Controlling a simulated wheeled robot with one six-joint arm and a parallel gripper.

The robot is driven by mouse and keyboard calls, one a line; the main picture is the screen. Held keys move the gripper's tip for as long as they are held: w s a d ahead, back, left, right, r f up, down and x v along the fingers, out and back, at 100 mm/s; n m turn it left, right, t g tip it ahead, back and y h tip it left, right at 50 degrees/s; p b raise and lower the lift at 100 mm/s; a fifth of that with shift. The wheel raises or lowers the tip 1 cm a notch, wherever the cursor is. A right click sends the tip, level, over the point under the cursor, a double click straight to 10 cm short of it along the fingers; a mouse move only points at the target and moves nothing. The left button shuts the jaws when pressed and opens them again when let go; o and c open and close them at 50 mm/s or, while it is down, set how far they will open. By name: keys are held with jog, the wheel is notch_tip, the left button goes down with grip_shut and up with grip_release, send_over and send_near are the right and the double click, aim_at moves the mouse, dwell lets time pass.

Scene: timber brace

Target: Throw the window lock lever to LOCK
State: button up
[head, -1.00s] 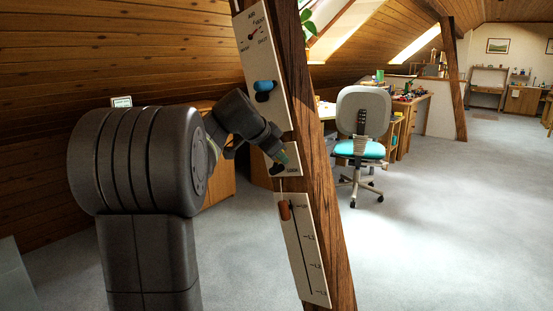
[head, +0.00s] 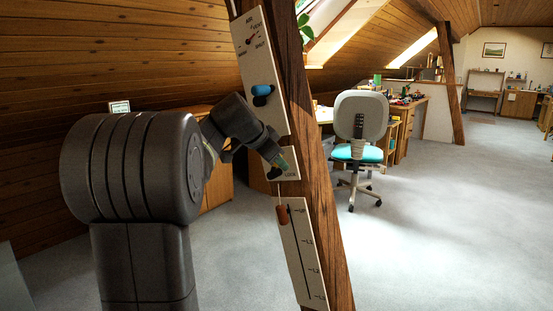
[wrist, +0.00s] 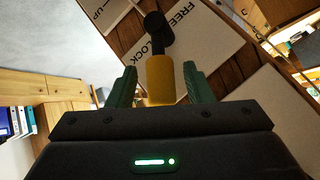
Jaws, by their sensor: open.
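The window lock lever shows in the wrist view, with a yellow grip (wrist: 160,80) on a dark stem and round black hub (wrist: 155,22). It stands on a pale plate (wrist: 205,35) lettered FREE and LOCK. The grip lies between the two green fingers of my gripper (wrist: 160,88), with a visible gap on each side. My gripper is open. There the yellow grip is hidden. I cannot tell which setting the lever is at.
Above on the brace (head: 313,180) is a larger panel (head: 275,105) with a dial and a blue handle (head: 262,90). Below is a slider panel (head: 290,235) with an orange-brown knob (head: 283,214). A chair (head: 358,125) stands right of the brace. Open floor lies at right.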

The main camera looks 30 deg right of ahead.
jog(key=p+v, duration=0.2)
jog(key=v, duration=1.1)
jog(key=shift+a+r, duration=0.15)
jog(key=shift+r, duration=0.05)
jog(key=shift+s, duration=0.15)
jog(key=b+x, duration=0.2)
jog(key=x, duration=1.2)
jog(key=shift+a+r, duration=0.1)
